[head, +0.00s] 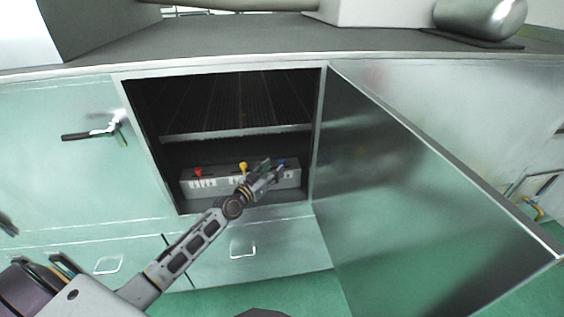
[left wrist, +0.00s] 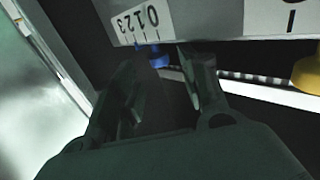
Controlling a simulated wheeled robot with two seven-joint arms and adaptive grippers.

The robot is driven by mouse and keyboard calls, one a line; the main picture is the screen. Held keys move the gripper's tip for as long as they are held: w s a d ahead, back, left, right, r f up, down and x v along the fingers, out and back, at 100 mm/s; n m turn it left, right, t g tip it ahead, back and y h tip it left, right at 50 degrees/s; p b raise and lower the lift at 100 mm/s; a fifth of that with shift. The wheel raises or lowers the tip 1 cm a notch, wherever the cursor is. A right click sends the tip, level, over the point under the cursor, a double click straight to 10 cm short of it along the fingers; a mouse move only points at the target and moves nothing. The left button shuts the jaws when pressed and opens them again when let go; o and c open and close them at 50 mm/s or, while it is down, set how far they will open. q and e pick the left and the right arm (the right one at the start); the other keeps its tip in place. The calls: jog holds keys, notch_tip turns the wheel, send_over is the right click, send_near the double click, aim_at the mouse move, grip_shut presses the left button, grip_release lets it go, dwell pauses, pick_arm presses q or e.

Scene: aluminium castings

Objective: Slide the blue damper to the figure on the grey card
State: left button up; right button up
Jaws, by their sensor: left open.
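The blue damper (head: 282,162) is at the right end of a grey control box (head: 220,188) inside the open cabinet, mostly hidden by my left gripper (head: 271,169) in the head view. In the left wrist view the blue damper (left wrist: 158,58) shows beyond and between the fingertips of my open left gripper (left wrist: 161,72). I cannot tell whether a finger touches it. A white scale plate (left wrist: 140,20) with the figures 0 1 2 3 is beside it. I cannot make out a grey card. My right gripper is not in view.
A yellow damper (head: 243,167) and a red damper (head: 198,172) are on the same box, left of the blue one. The cabinet door (head: 410,190) stands open to the right. A ribbed rack (head: 235,134) lies above the box. The cabinet frame (head: 319,135) borders the opening.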

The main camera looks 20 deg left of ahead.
aim_at(280, 163)
pick_arm(q)
jog(key=shift+w+d, duration=0.2)
jog(key=shift+w, duration=0.8)
jog(key=shift+w+d, duration=0.15)
jog(key=shift+w, duration=0.4)
jog(key=shift+x, duration=1.65)
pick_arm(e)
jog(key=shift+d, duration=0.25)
pick_arm(q)
jog(key=shift+d, duration=0.1)
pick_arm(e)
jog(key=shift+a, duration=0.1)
